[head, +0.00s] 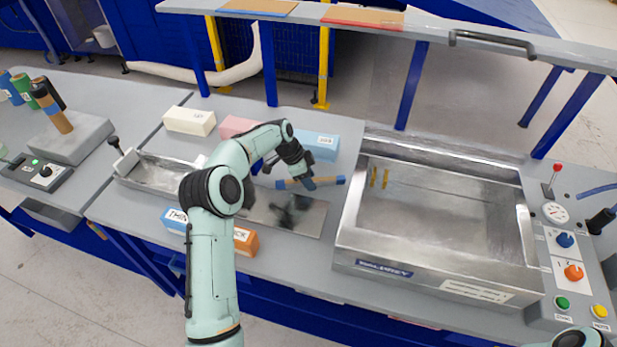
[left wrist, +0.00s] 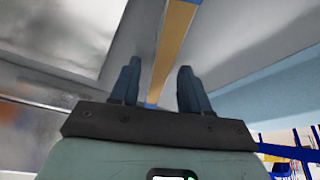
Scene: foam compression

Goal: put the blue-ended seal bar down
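The blue-ended seal bar (head: 330,181) is a thin tan bar with blue ends. It is at the far edge of the dark-smudged metal plate (head: 305,217), left of the metal tank; I cannot tell whether it touches the surface. My left gripper (head: 304,182) is over the bar and hides part of it. In the left wrist view the bar (left wrist: 174,40) runs between the two fingers of my left gripper (left wrist: 158,88), with a gap on each side, so the fingers stand open around it. My right gripper is out of view; only a bit of my right arm shows at the bottom right.
Cream (head: 189,120), pink (head: 236,126) and light blue (head: 320,146) blocks line the back. A blue label block (head: 175,218) and orange one (head: 246,241) are in front. A shelf crosses above.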

